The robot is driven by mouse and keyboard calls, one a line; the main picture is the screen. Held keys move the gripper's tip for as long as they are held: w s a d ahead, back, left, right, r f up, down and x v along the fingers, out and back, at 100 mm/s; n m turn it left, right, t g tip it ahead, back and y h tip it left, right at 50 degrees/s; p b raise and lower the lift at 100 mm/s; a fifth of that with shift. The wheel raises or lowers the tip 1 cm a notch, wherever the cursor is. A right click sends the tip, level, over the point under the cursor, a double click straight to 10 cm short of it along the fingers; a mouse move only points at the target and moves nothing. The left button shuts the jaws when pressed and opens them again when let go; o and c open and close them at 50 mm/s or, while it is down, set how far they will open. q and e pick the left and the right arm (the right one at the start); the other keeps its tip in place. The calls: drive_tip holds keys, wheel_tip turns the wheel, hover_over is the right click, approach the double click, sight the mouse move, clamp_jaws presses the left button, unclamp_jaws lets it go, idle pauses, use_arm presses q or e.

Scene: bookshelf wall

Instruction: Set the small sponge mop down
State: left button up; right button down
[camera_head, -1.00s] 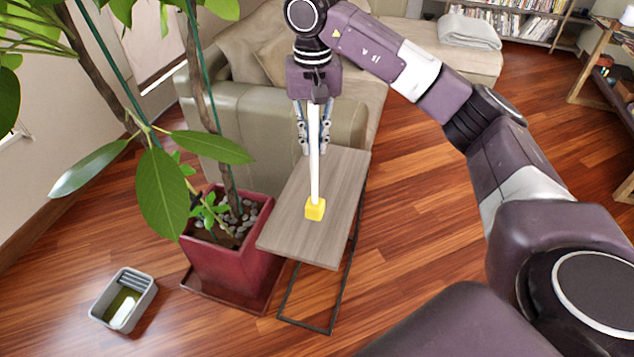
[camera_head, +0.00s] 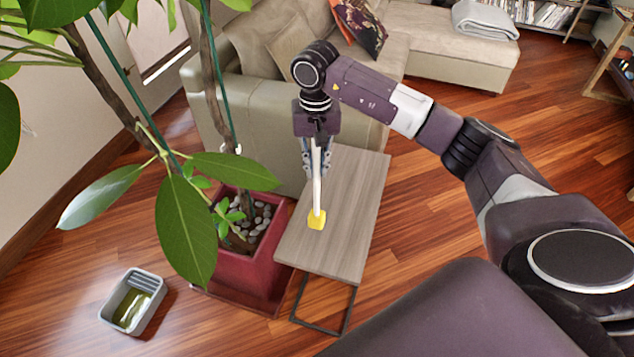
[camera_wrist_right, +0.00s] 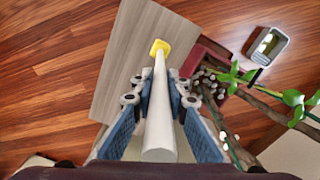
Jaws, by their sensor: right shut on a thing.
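The small sponge mop (camera_head: 317,190) has a white stick and a yellow sponge head (camera_head: 316,219). It hangs nearly upright, sponge down, over the left part of the grey wooden side table (camera_head: 352,205). I cannot tell whether the sponge touches the tabletop. My right gripper (camera_head: 318,165) is shut on the white stick above the table. In the right wrist view the stick (camera_wrist_right: 160,115) runs between the two fingers to the sponge (camera_wrist_right: 159,47), with the tabletop (camera_wrist_right: 130,60) behind it. My left gripper is not in view.
A red planter (camera_head: 245,262) with a leafy plant stands close against the table's left side. A grey basin (camera_head: 134,300) is on the floor at left. A beige sofa (camera_head: 260,125) is behind. The table's right part is bare.

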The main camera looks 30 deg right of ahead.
sight(317, 187)
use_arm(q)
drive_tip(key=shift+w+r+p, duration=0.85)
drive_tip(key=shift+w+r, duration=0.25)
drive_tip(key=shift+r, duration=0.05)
use_arm(e)
wheel_tip(317, 187, down, 8)
drive_tip(key=shift+r, duration=0.15)
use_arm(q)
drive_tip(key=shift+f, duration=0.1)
use_arm(e)
drive_tip(key=c, duration=2.3)
unclamp_jaws()
drive_tip(key=shift+c, duration=0.2)
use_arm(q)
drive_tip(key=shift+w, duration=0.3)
use_arm(e)
drive_tip(key=o, duration=0.5)
drive_tip(key=shift+c, duration=0.2)
